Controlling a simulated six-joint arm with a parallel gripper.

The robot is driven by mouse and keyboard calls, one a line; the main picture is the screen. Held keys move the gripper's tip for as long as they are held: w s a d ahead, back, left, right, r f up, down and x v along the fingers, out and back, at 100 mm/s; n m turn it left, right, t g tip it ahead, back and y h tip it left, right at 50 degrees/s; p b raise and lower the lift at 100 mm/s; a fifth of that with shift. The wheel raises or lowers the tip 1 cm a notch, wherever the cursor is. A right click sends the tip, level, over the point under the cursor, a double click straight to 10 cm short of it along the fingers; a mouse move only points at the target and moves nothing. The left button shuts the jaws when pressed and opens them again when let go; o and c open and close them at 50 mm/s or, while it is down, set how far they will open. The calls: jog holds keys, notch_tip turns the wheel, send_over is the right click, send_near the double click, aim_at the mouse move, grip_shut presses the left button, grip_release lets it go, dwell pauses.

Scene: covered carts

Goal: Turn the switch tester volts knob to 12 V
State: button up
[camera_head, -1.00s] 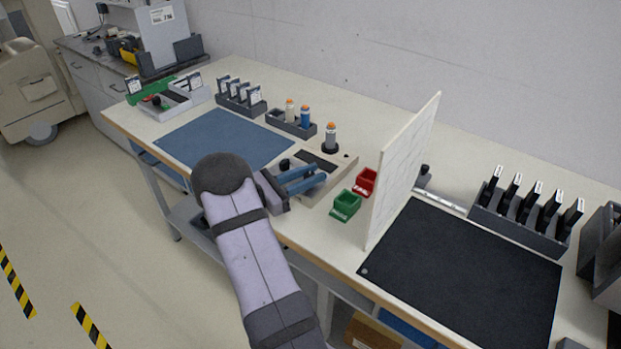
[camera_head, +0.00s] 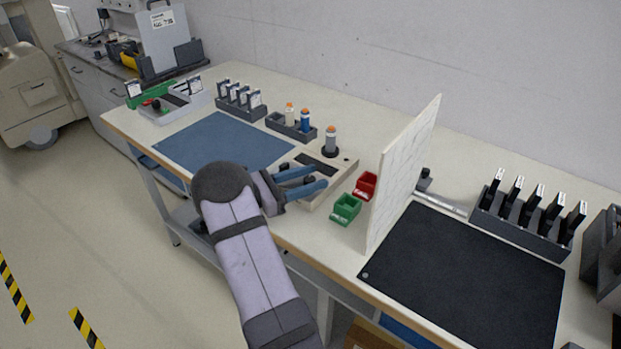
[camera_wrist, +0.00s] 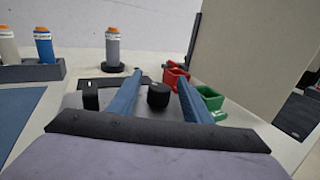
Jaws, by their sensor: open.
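The switch tester is a flat beige box (camera_head: 342,173) near the bench's front edge, with a dark strip (camera_head: 316,163) on top. My gripper (camera_head: 319,177) is open, its two blue fingers reaching over the tester. In the wrist view, a round black knob (camera_wrist: 158,95) stands in the gap between the fingers (camera_wrist: 160,74), with room visible on both sides. A second black control (camera_wrist: 91,97) sits to the left, outside the fingers; it also shows in the head view (camera_head: 284,166). I cannot read any volt marks or the knob's setting.
A green bin (camera_head: 345,209) and a red bin (camera_head: 366,185) stand right of the tester, before an upright white panel (camera_head: 403,170). A grey bottle (camera_head: 330,139) stands behind the tester. A blue mat (camera_head: 222,140) lies clear to the left.

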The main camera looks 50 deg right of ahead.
aim_at(284, 187)
jog(key=b+v, duration=0.1)
jog(key=v, duration=0.5)
jog(key=shift+w+b, duration=0.1)
jog(key=shift+b, duration=0.3)
jog(key=shift+w+a, duration=0.2)
jog(key=shift+a, duration=0.35)
